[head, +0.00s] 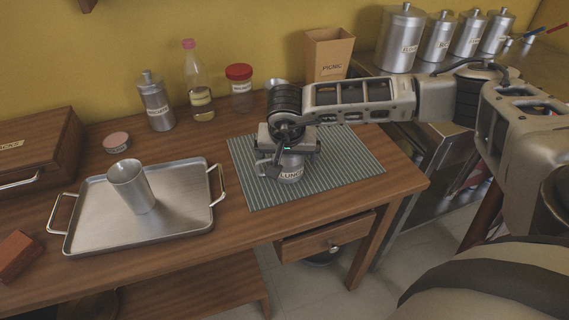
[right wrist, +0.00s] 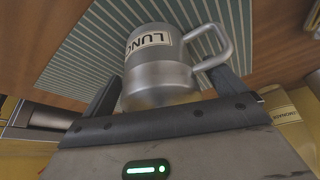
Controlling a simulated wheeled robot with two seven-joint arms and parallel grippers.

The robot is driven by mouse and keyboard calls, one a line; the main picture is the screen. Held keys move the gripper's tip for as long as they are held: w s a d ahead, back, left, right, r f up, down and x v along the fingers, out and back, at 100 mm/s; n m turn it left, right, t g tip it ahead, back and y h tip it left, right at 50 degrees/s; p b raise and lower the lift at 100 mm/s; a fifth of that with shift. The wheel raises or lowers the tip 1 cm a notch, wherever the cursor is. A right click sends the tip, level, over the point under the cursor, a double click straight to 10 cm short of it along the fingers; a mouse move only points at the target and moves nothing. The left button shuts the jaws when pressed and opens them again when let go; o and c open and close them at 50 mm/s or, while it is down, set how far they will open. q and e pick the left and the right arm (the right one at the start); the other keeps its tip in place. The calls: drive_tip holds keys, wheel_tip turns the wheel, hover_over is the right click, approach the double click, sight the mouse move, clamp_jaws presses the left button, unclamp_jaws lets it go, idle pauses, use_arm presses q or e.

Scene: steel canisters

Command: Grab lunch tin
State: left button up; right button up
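The lunch tin (head: 291,174) is a grey steel mug-like tin with a side handle and a "LUNCH" label. It stands on the striped grey-green mat (head: 350,165). My right gripper (head: 288,150) is over it from above and hides its upper part in the head view. In the right wrist view the tin (right wrist: 160,75) sits between the two fingers of the right gripper (right wrist: 165,95), its handle toward the right finger. A gap shows between the tin's body and the right finger, so the gripper looks open. My left gripper is in neither view.
Left of the mat, a steel tray (head: 180,212) holds a steel cup (head: 132,187). A canister (head: 155,102), a bottle (head: 199,85), a red-lidded jar (head: 240,88) and a picnic bag (head: 328,55) stand behind. The mat's right part is clear.

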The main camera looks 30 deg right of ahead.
drive_tip(key=c, duration=0.9)
drive_tip(key=shift+r, duration=0.15)
drive_tip(key=shift+c, duration=0.2)
